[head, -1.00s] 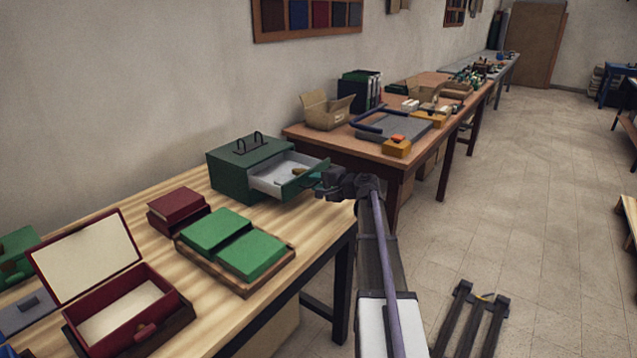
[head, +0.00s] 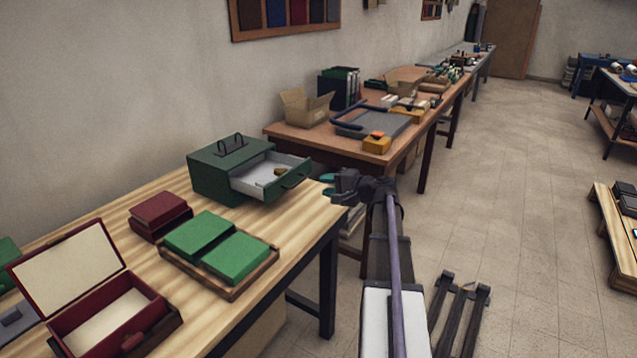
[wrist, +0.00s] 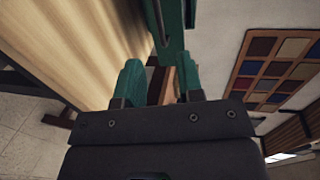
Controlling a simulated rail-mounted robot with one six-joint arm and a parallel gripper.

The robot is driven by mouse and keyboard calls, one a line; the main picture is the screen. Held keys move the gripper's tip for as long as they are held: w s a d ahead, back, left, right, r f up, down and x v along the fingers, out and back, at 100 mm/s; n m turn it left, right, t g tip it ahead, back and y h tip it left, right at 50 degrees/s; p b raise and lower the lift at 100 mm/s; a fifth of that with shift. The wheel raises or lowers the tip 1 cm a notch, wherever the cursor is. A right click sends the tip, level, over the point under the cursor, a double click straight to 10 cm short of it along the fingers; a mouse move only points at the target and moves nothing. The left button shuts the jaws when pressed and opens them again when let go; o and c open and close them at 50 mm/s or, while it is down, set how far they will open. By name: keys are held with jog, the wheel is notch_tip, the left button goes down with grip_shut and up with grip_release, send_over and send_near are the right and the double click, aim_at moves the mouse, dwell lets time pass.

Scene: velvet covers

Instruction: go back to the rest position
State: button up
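My gripper (head: 327,184) is just right of the open drawer of the green metal box, off its front and over the table's right end. In the wrist view its two teal fingers (wrist: 158,85) stand apart with nothing seen held between them. The green box (head: 222,172) stands on the striped wooden table (head: 312,205), with its drawer (head: 291,180) pulled out. A small tan item (head: 278,171) lies in the drawer. The green drawer front (wrist: 172,22) shows ahead of the fingers in the wrist view.
A wooden tray (head: 228,291) with green covers, a dark red box (head: 160,211) and an open red case (head: 100,300) stand on the table. A brown workbench (head: 292,138) with tools stands behind. Open tiled floor (head: 500,210) lies to the right.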

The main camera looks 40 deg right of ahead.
dwell(0.3)
jog(key=s+a+f+n+g+p, duration=0.5)
jog(key=s+a+g, duration=0.35)
jog(key=a, duration=0.45)
jog(key=s+a+r+n+g+h+p, duration=0.1)
jog(key=s+a+n+g+h+p, duration=0.1)
jog(key=a, duration=0.6)
jog(key=s+a+r+n+g+h+p, duration=0.1)
jog(key=s+a+r+n+g+p, duration=0.1)
jog(key=a, duration=0.5)
jog(key=s+a+r+n+g+h+p, duration=0.2)
jog(key=s+a+n+p, duration=0.2)
jog(key=a, duration=0.4)
jog(key=shift+s+a+r+n+h+p, duration=0.3)
jog(key=shift+s+p, duration=0.25)
jog(key=shift+s, duration=0.25)
